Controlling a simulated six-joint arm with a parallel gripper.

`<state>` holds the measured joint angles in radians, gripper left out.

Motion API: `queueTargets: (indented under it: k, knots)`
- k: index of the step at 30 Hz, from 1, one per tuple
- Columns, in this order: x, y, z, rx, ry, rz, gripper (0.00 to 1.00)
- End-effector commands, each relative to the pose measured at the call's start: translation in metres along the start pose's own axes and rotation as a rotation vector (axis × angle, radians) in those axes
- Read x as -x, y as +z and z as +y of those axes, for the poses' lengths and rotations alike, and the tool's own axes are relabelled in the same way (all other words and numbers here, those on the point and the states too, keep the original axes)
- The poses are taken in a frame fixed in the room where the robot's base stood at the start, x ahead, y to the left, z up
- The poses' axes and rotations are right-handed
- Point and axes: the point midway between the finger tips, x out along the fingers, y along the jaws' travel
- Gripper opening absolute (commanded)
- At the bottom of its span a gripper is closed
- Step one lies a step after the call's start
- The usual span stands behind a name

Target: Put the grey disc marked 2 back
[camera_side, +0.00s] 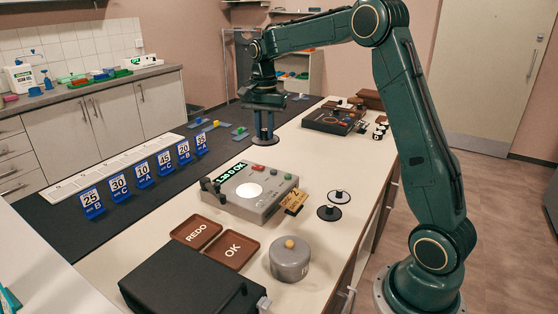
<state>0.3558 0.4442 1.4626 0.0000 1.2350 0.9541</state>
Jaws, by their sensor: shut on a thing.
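My gripper (264,128) points straight down over the far middle of the table, near the edge of the dark mat. Its fingers are shut on a small, flat, dark thing (265,141) at their tips. I cannot read any mark on it, so I cannot tell if it is the grey disc marked 2.
Blue number cards (118,187) stand in a row by a long white strip (110,163). REDO (196,232) and OK (232,250) pads, a grey knobbed pot (291,264) and a black box (185,285) stand in front. A dark case (333,119) sits behind.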

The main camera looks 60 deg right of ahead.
Motion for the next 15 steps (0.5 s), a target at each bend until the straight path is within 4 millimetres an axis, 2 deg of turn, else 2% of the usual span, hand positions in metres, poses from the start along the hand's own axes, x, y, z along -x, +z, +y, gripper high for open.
queueTargets:
  k: [15]
  knots:
    - [-0.018,0.043,0.082,-0.001,0.0,0.0,0.0]
